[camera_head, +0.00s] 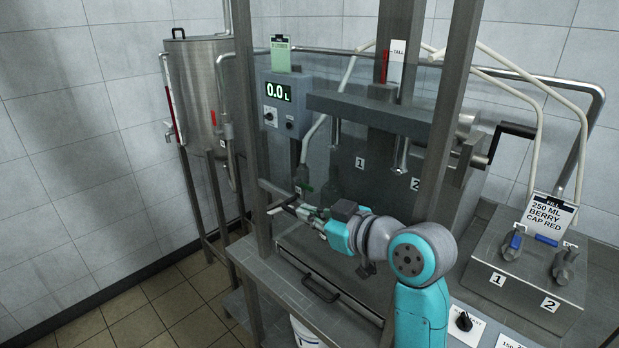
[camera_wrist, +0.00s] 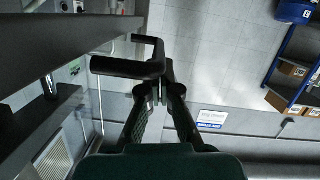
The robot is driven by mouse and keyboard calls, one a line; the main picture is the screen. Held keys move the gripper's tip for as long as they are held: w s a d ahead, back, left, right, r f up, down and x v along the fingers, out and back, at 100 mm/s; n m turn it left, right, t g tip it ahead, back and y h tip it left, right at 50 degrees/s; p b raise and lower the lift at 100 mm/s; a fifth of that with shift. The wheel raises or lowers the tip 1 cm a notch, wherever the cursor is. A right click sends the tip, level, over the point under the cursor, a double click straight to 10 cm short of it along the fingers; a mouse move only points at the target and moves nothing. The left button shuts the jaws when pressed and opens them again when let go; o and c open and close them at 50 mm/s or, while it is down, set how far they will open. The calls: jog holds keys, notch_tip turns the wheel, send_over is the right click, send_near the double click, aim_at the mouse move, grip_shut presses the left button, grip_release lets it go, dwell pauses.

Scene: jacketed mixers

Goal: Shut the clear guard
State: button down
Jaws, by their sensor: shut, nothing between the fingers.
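The clear guard (camera_head: 318,165) appears as a faint see-through pane between the grey posts of the filler frame; its edges are hard to make out, so I cannot tell how far open it is. My gripper (camera_head: 284,208) is at the left post, by a short grey bar (camera_head: 275,190). In the wrist view my gripper (camera_wrist: 160,92) has its fingers together and empty. A black bent handle (camera_wrist: 128,68) lies right at the fingertips; I cannot tell whether they touch. What the handle is fixed to is unclear.
A steel tank (camera_head: 205,85) stands at the left, and a control box (camera_head: 284,105) reads 0.0 L. A black crank (camera_head: 510,130) juts out at the right. A black pull handle (camera_head: 320,288) is low on the front. The floor (camera_head: 150,320) at left is clear.

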notch_tip(320, 180, down, 22)
jog(key=shift+r, duration=0.2)
